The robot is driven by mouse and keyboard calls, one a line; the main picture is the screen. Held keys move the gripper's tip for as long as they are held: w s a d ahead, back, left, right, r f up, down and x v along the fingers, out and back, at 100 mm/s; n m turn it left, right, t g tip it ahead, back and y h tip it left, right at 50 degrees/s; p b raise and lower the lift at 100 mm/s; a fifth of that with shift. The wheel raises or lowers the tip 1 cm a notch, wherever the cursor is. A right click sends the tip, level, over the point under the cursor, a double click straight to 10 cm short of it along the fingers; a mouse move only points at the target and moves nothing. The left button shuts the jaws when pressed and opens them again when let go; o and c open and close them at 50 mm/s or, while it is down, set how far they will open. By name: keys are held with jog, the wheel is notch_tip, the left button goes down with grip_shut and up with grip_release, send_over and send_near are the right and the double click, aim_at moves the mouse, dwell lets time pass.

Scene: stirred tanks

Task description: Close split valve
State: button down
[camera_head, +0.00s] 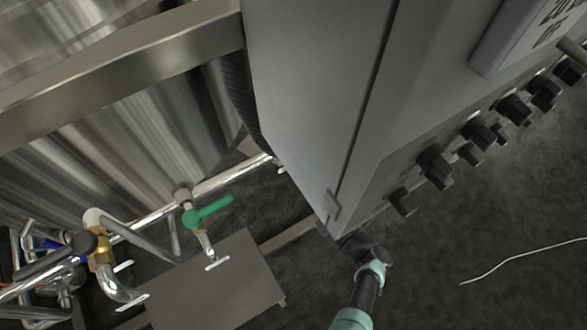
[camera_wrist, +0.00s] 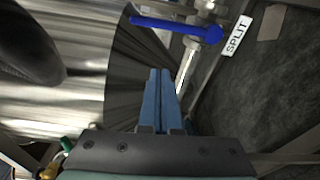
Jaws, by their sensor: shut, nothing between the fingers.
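The split valve has a blue lever handle (camera_wrist: 180,27) and shows at the top of the wrist view, on a thin metal pipe. A white tag reading SPLIT (camera_wrist: 237,36) is beside the handle's right end. My gripper (camera_wrist: 160,74) has its two blue fingers together and nothing between them. Its tips point towards the pipe and appear below the blue handle in the picture, apart from it. How far apart in depth I cannot tell. In the head view the cabinet hides my gripper and the split valve.
A grey control cabinet (camera_head: 310,90) with black knobs stands close to my arm in the head view. A steel tank (camera_head: 130,130), a green-handled valve (camera_head: 207,211) and piping with a brass fitting (camera_head: 100,249) are at left. A thin white cable lies on the dark floor at right.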

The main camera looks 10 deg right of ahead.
notch_tip(320, 180, down, 9)
jog(key=w+m+g+h+b, duration=0.1)
jog(key=w+h+b, duration=0.3)
jog(key=b, duration=0.6)
jog(key=s+a+r+m+t+h+b, duration=0.2)
jog(key=s+a+r+m+h+b, duration=0.6)
jog(key=b, duration=0.3)
jog(key=d+r+p+x, duration=0.1)
jog(key=d+r+x, duration=0.1)
jog(key=x, duration=1.1)
jog(key=shift+d+p, duration=0.15)
jog(key=shift+p, duration=0.15)
jog(key=shift+r, duration=0.1)
